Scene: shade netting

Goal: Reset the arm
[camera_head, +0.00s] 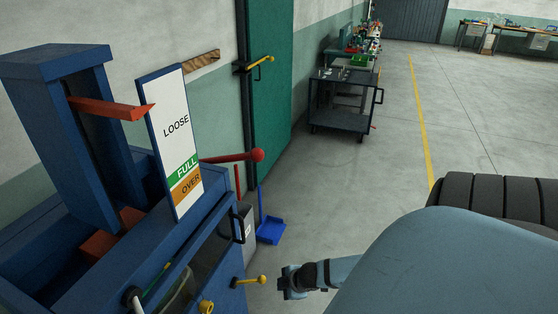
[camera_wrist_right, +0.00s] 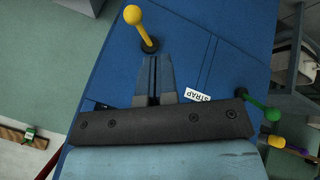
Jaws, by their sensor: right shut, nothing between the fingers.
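My right gripper (camera_head: 287,281) comes in from the right in the head view, low beside the blue machine (camera_head: 95,55). In the right wrist view its two fingers (camera_wrist_right: 156,60) lie together, shut, with nothing between them. A yellow-knobbed lever (camera_wrist_right: 134,18) stands just beyond the fingertips there. A yellow-knobbed lever on the machine's front also shows in the head view (camera_head: 262,279), left of the gripper and apart from it. My left gripper is not in view.
A blue dustpan (camera_head: 271,231) stands behind. A cart (camera_head: 343,105) stands by the wall. Open floor (camera_head: 385,155) lies beyond the gripper.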

